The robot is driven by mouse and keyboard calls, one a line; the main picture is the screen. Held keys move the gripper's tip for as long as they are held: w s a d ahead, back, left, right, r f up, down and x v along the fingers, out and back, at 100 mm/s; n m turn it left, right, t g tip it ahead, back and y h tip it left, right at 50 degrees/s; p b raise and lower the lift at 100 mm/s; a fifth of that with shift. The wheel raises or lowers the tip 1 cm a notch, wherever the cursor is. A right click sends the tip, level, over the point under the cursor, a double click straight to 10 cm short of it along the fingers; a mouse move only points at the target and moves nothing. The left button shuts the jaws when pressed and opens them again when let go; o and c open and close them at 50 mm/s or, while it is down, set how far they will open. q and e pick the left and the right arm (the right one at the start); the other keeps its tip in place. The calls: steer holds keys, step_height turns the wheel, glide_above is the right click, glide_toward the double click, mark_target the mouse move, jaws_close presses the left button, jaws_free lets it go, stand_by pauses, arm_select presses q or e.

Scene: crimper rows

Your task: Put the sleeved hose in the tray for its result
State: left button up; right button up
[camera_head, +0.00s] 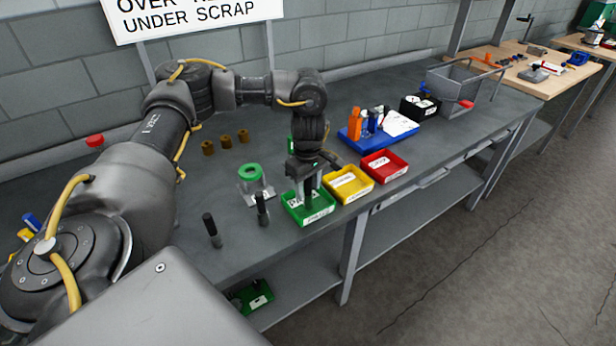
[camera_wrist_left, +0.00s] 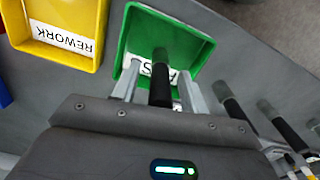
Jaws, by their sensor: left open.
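The green tray (camera_head: 292,215) stands near the front edge of the table, its label reading PASS as far as it shows. My left gripper (camera_head: 304,190) is over this tray, pointing down, with its jaws open. A black hose with a grey end (camera_wrist_left: 160,80) is between its two fingers (camera_wrist_left: 160,92), over or in the green tray (camera_wrist_left: 205,38); whether it rests on the tray floor cannot be told. The yellow tray (camera_head: 348,184), marked REWORK in the wrist view (camera_wrist_left: 60,18), and the red tray (camera_head: 384,166) stand in line to the right. My right gripper is not in view.
Two more black hoses stand on the table, one (camera_head: 212,230) left and one (camera_head: 262,208) nearer the green tray. A green-ringed device (camera_head: 250,174) and three brass pieces (camera_head: 226,142) are behind them. A blue tray (camera_head: 352,143) and wire basket (camera_head: 465,88) stand farther right.

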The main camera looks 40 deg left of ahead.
arm_select(q)
step_height(320, 180, up, 11)
steer(key=shift+r, duration=0.6)
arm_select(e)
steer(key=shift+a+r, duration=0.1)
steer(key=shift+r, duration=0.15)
